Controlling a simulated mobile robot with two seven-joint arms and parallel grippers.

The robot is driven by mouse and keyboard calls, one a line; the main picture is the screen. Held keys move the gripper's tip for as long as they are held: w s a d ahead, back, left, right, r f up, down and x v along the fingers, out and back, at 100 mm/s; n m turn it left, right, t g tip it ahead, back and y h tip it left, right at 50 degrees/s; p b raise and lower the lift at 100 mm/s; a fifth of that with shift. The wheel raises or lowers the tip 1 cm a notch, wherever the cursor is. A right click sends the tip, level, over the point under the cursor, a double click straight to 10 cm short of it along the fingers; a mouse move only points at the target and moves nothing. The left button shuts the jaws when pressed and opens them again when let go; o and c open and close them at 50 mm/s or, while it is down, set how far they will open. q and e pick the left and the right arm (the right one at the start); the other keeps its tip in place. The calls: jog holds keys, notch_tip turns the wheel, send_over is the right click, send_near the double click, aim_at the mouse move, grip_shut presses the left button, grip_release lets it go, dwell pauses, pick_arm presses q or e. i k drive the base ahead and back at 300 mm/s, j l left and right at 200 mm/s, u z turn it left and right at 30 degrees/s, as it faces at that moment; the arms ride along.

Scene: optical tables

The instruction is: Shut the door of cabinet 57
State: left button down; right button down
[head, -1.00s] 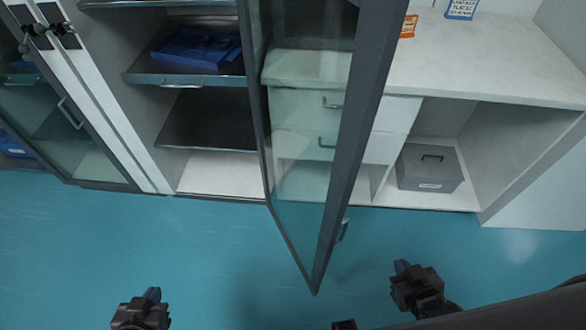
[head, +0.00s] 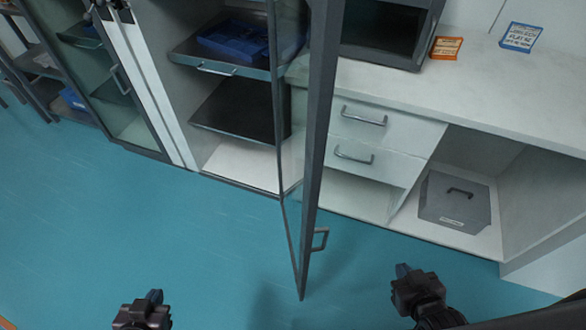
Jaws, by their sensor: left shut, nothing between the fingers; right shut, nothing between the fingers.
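The cabinet (head: 241,168) stands at the upper centre with its glass door (head: 312,150) swung open toward me. The door has a dark frame and a handle (head: 320,239) low on its right side. No cabinet number is readable. My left gripper (head: 153,297) is shut and empty at the bottom left, over the floor and apart from the door. My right gripper (head: 404,272) is shut and empty at the lower right, to the right of the door handle and apart from it.
Inside the cabinet, pulled-out shelves hold a blue tray (head: 233,40). A second glass-doored cabinet (head: 118,85) stands to the left. A white bench (head: 440,90) with drawers and a grey box (head: 455,204) is on the right. The blue floor (head: 150,230) is clear.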

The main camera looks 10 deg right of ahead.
aim_at(299, 183)
jog(key=l+u, duration=0.3)
jog(key=l, duration=0.35)
jog(key=l+u, duration=0.35)
jog(key=l, duration=0.3)
jog(key=k+j+u, duration=0.2)
jog(key=k+j, duration=0.3)
